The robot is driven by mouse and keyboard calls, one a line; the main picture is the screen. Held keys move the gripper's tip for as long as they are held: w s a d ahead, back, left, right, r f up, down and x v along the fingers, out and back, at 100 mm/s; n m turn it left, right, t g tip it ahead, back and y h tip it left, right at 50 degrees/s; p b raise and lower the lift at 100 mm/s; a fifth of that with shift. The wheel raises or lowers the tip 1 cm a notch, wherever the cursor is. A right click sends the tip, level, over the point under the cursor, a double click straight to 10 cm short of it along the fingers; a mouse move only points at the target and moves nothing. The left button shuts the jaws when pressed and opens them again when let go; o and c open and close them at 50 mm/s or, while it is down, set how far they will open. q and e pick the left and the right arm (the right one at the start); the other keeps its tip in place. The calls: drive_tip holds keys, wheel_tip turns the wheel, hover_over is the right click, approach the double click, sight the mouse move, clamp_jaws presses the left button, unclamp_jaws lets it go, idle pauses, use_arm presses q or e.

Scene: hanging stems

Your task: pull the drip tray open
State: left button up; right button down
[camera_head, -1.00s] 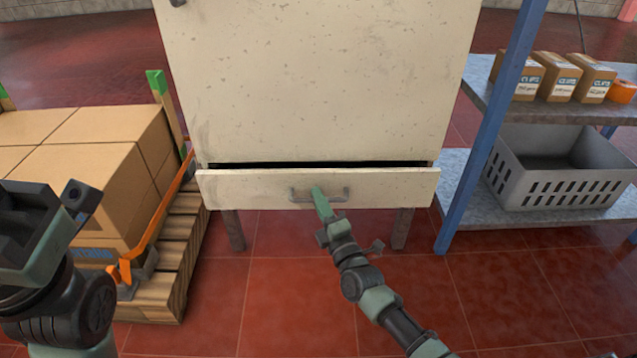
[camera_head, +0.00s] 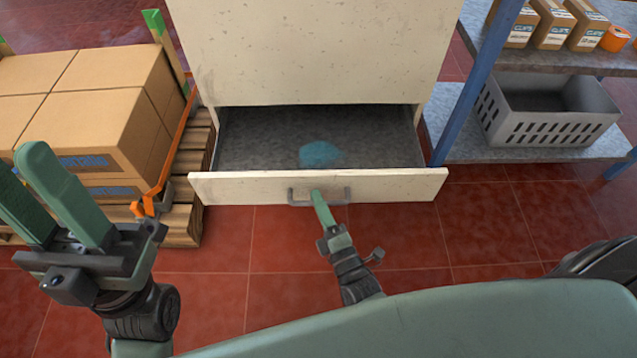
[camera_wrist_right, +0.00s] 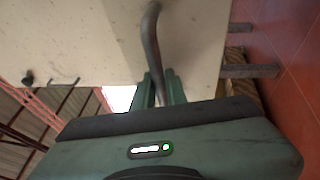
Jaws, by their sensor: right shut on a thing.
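The drip tray (camera_head: 240,187) is a cream drawer at the bottom of a speckled cream cabinet (camera_head: 310,50). It stands well out, and its grey inside shows a blue patch (camera_head: 320,153) on the floor of it. Its grey bar handle (camera_head: 300,197) is on the front panel. My right gripper (camera_head: 319,198) is shut on the handle. In the right wrist view the handle (camera_wrist_right: 150,45) runs down between the green fingers (camera_wrist_right: 158,90). My left gripper (camera_head: 60,200) is at the left, open and empty, its two green fingers apart, clear of the cabinet.
Cardboard boxes (camera_head: 100,120) stand on a wooden pallet (camera_head: 183,222) at the left, with an orange strap. At the right is a blue-posted metal shelf (camera_head: 480,75) with a grey crate (camera_head: 550,128) and small boxes (camera_head: 552,25). Red tiled floor (camera_head: 400,245) in front is free.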

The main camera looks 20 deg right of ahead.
drive_tip(key=shift+s, duration=0.25)
drive_tip(key=c, duration=1.5)
unclamp_jaws()
drive_tip(key=shift+o, duration=0.2)
drive_tip(key=a+p+v, duration=0.1)
drive_tip(key=v, duration=0.6)
drive_tip(key=shift+s+d+f+p, duration=0.15)
drive_tip(key=shift+s+d+p, duration=0.25)
drive_tip(key=shift+d, duration=0.1)
